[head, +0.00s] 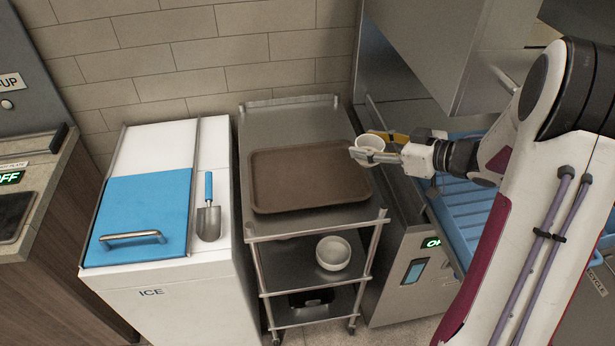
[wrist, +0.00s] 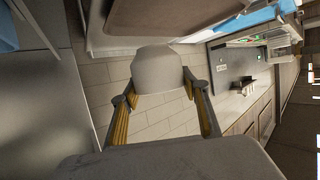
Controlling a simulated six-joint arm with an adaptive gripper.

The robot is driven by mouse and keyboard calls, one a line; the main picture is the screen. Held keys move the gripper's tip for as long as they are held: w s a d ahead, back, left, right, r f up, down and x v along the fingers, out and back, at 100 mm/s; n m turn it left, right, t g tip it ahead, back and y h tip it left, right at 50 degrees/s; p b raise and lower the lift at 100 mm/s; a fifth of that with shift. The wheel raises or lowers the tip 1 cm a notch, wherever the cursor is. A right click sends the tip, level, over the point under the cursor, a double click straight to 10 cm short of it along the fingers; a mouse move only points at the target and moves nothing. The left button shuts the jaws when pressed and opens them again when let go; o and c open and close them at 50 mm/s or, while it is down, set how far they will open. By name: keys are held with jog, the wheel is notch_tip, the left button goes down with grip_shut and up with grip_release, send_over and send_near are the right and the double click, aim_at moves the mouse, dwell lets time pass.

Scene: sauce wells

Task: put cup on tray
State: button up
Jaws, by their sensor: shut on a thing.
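A white cup (head: 369,143) is held by my gripper (head: 364,154) at the right edge of the tray in the head view. The brown tray (head: 290,205) lies empty on the top shelf of a metal cart. In the wrist view the pale cup (wrist: 157,68) sits between the fingertips of my gripper (wrist: 160,98), which is shut on it. The tray also shows in the wrist view (wrist: 190,14) along the top. The cup appears raised above the tray's level; its exact height is hard to tell.
The metal cart (head: 262,106) holds white bowls (head: 333,253) on its middle shelf. Left is a white ice bin (head: 170,290) with a blue lid (head: 140,215) and a scoop (head: 209,220). Right is a dishwashing machine with a blue rack (head: 450,185). The tray's surface is clear.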

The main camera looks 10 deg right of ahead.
jog(key=w+a+n+g, duration=0.1)
jog(key=w+a, duration=0.4)
jog(key=a, duration=0.8)
jog(key=shift+a+y, duration=0.2)
jog(key=shift+y, duration=0.1)
jog(key=shift+f, duration=0.1)
send_over(309, 183)
jog(key=shift+w+f, duration=0.1)
jog(key=shift+f, duration=2.95)
jog(key=shift+f, duration=0.1)
jog(key=shift+f, duration=1.8)
jog(key=shift+f, duration=0.1)
